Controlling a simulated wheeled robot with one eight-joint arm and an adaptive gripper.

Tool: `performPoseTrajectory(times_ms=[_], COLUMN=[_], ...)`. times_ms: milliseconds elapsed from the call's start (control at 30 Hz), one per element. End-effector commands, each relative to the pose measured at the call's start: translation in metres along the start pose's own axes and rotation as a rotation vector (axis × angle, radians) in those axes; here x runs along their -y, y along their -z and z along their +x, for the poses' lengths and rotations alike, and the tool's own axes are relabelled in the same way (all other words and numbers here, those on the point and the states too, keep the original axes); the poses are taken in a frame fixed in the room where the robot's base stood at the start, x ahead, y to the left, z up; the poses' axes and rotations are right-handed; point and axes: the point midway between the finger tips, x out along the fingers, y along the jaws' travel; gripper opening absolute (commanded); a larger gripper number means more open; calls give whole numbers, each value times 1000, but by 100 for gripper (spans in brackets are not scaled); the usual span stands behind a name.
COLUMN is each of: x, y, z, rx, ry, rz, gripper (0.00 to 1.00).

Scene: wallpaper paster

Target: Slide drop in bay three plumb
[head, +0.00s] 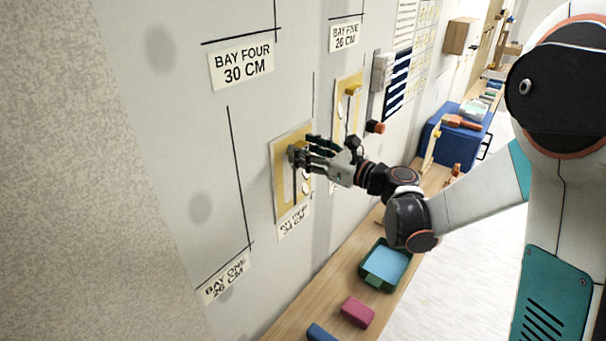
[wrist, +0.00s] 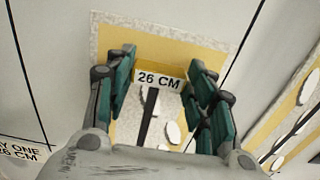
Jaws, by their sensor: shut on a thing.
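A wallpaper drop (head: 278,185), pale with an ochre border and white ovals, hangs flat against the wall above a label (head: 294,222) that seems to read bay three; its figure is hard to read. The drop's speckled upper edge and ochre band (wrist: 170,38) fill the top of the wrist view. My gripper (head: 297,153) is shut on the drop's yellow handle, which bears a "26 CM" tag (wrist: 158,80) between my fingers (wrist: 160,75). My fingers hide part of the drop. Dark plumb lines (head: 238,175) run on the wall to either side. I cannot tell whether the drop is exactly parallel to them.
A second drop (head: 347,118) with a yellow handle hangs to the right. Bay four (head: 241,66), bay five (head: 345,36) and bay one (head: 226,277) labels are on the wall. Below, a wooden ledge (head: 335,280) bears a green tray (head: 365,276) and a pink block (head: 358,311). A blue box (head: 455,145) stands farther back.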

Motion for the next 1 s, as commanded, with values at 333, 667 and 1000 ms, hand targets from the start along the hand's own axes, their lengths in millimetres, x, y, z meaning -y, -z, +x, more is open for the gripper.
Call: performPoseTrajectory(times_ms=[333,667,1000], x=[0,0,1], y=[-1,0,0], z=[1,0,-36], rx=[1,0,0], ry=[-1,0,3], rz=[1,0,0], gripper=[68,73,73])
